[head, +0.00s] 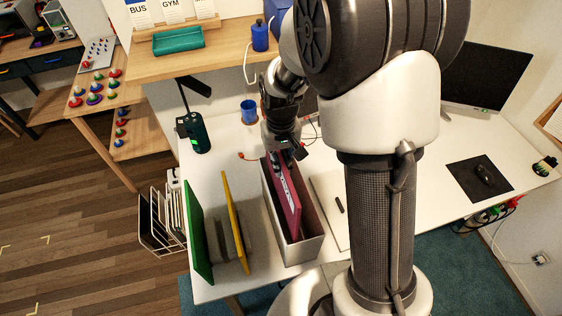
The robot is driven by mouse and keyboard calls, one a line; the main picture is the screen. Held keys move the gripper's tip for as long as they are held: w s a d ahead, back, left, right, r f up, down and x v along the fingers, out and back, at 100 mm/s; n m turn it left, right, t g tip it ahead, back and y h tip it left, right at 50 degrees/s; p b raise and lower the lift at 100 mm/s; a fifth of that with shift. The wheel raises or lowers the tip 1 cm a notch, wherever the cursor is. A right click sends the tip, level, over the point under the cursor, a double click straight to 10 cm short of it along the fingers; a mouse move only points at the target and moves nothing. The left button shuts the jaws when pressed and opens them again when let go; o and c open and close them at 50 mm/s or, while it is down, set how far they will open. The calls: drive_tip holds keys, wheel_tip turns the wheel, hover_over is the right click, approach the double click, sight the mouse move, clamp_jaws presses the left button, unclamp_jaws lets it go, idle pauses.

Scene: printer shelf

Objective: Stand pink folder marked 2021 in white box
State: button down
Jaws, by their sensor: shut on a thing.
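The pink folder (288,199) stands on edge, slightly tilted, with its lower part inside the white box (303,251) on the desk. My gripper (284,160) is at the folder's far top end, shut on it. The white box is long and narrow, open at the top, with free room beside the folder at its near end. The folder's marking is too small to read, and its bottom edge is hidden by the box walls.
A green folder (197,232) and a yellow folder (235,222) stand left of the box. A wooden shelf (205,60) overhangs the desk's back. A laptop-like flat panel (329,208) lies right of the box.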

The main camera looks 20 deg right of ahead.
drive_tip(key=shift+f+b, duration=5.95)
drive_tip(key=shift+f, duration=2.1)
